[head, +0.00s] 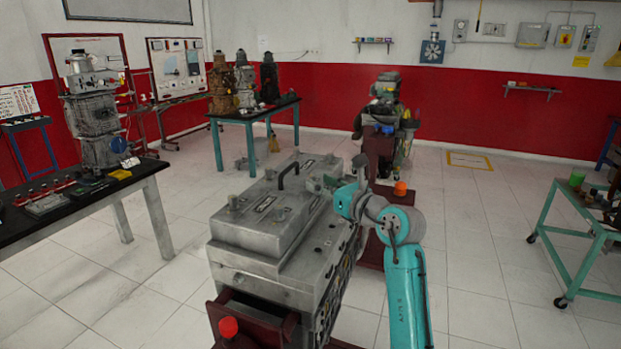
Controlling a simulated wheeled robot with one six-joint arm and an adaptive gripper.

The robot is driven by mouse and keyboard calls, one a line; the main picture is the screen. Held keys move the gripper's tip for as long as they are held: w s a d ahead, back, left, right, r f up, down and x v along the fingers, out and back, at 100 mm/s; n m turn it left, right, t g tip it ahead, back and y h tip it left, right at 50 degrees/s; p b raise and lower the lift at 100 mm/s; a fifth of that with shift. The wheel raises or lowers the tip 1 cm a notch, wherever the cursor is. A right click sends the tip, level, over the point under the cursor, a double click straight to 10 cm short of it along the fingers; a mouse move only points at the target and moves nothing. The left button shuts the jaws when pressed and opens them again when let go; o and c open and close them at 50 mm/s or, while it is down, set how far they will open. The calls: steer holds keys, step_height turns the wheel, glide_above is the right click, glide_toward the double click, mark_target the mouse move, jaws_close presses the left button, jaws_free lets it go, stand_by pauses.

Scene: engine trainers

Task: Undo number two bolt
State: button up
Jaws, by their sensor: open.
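A grey engine block (278,240) stands on a dark red stand in front of me. I cannot tell which fitting is the number two bolt; any number marks are too small to read. My teal and grey arm reaches in from the lower right. My gripper (314,184) is open over the right part of the engine top. Its fingers are small here, with nothing visible between them, and contact with the engine cannot be told.
A black-topped bench (45,222) with an engine is at left, a table (248,112) with several engines at back. Another engine stands behind. A teal cart (577,232) is at right. Tiled floor between is clear.

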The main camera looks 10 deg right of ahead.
mark_target(314, 179)
steer(key=shift+x, duration=2.25)
jaws_close()
